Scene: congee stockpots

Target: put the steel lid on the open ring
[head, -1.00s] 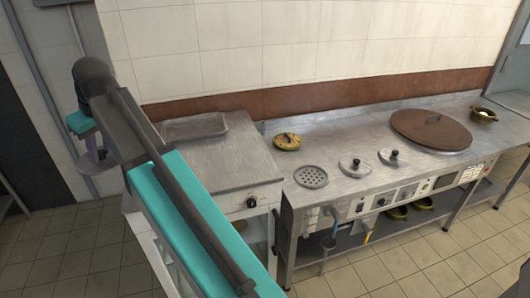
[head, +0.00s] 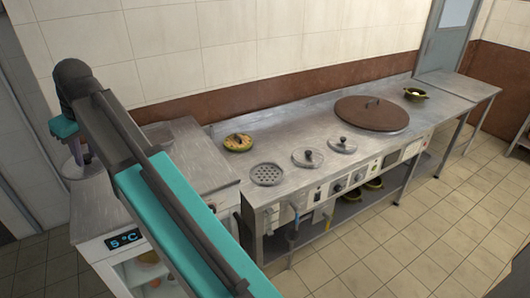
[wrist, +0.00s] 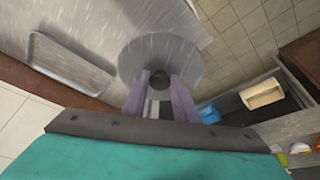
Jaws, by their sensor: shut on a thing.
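My gripper (wrist: 158,100) is shut on the dark knob of a steel lid (wrist: 195,65), a round grey disc beyond the purple fingertips in the wrist view. The open ring (head: 268,174) looks like a perforated round plate flush in the steel counter, left of two lidded rings. It is well to the right of my gripper. The two other steel lids (head: 307,157) and (head: 342,145) have dark knobs.
A yellow-green round pot (head: 239,142) stands behind the open ring. A large brown lid (head: 371,113) and a small pot (head: 415,94) are farther right on the counter. A grey tray (wrist: 70,70) lies left of the held lid in the wrist view. Tiled floor (head: 400,240) in front is clear.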

